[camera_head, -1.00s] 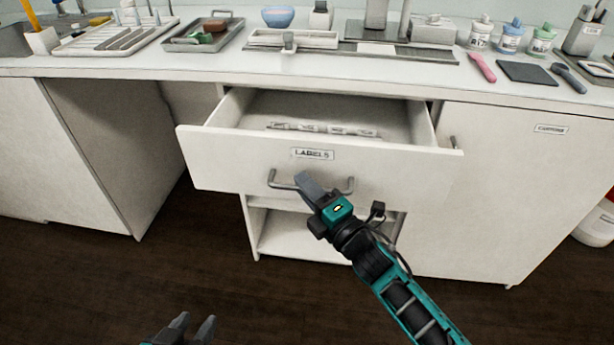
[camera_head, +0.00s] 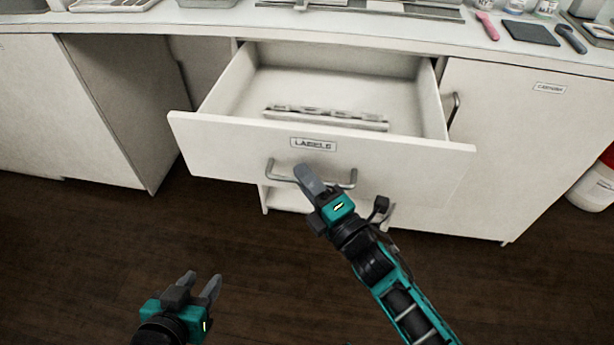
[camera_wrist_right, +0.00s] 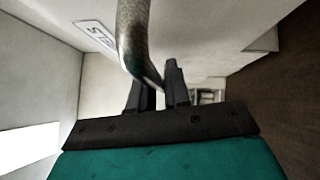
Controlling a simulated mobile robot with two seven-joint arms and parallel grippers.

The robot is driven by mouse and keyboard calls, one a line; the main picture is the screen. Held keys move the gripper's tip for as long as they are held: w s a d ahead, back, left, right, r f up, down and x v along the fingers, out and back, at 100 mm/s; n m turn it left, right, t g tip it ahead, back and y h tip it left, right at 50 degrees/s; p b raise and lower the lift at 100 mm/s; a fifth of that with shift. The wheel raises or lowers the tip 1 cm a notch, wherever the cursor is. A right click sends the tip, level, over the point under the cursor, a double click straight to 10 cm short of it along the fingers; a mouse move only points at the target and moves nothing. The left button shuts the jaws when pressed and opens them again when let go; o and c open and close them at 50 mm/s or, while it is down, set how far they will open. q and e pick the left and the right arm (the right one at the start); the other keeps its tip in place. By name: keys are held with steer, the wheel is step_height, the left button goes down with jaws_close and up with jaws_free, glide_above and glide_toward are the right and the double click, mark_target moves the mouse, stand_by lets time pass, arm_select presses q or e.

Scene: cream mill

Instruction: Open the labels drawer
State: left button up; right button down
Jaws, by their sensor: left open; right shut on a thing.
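The labels drawer (camera_head: 232,148) is pulled well out of the white cabinet, and its inside shows from above. Its front carries a label reading LABELS (camera_head: 313,144) and a grey bar handle (camera_head: 283,179). My right gripper (camera_head: 309,180) is at the handle, shut on it near its middle. In the right wrist view the handle (camera_wrist_right: 134,35) passes down between the fingers of the right gripper (camera_wrist_right: 158,88). My left gripper (camera_head: 199,287) is open and empty, low over the floor at the lower left, apart from the drawer.
A strip-like item (camera_head: 325,118) lies in the drawer. The counter (camera_head: 400,38) above holds a pink tool (camera_head: 487,26) and a dark pad (camera_head: 531,33). A closed cupboard door (camera_head: 510,140) is at right. The dark floor (camera_head: 80,260) in front is clear.

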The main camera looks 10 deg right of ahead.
steer(key=c, duration=1.2)
jaws_free()
arm_select(q)
steer(key=shift+d, duration=0.15)
arm_select(e)
steer(key=shift+s+d, duration=0.1)
arm_select(q)
steer(key=shift+r, duration=0.2)
arm_select(e)
steer(key=v, duration=1.2)
steer(key=shift+s+d, duration=0.15)
steer(key=shift+s, duration=0.2)
arm_select(q)
steer(key=shift+w+r, duration=0.1)
arm_select(e)
steer(key=shift+r, duration=0.1)
